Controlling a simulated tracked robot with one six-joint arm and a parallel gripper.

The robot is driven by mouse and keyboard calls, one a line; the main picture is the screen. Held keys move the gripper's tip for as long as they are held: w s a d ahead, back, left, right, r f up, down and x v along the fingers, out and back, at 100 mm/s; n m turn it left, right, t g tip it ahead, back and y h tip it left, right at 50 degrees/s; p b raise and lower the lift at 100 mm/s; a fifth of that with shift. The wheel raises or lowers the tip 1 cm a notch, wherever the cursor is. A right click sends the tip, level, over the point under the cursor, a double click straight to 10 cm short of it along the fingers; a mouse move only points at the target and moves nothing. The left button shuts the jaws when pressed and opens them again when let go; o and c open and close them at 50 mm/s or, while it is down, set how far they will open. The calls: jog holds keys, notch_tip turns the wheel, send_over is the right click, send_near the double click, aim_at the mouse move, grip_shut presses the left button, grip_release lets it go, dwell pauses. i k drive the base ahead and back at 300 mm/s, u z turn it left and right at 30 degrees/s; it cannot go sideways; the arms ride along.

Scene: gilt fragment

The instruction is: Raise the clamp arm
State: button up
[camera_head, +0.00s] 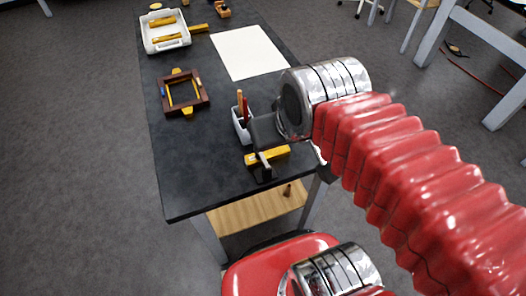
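My gripper (263,160) is over the front right part of the dark table, at the end of my red and chrome arm. Its dark body and narrow finger parts show beside a yellow bar-like piece (281,152). I cannot tell whether the fingers touch or hold this piece, or whether it is part of the clamp. No clamp arm can be made out clearly.
The dark table (185,170) has bare room at its front left. A white tray (148,46) with gold pieces, a white sheet (248,53) and a small orange-brown item (222,9) lie farther back. A pale holder (241,127) with upright tools stands close to my gripper.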

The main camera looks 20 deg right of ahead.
aim_at(259, 156)
jog(key=z, duration=0.15)
jog(key=k, duration=1)
jog(key=u, duration=0.7)
jog(key=i, duration=1)
jog(key=u, duration=0.05)
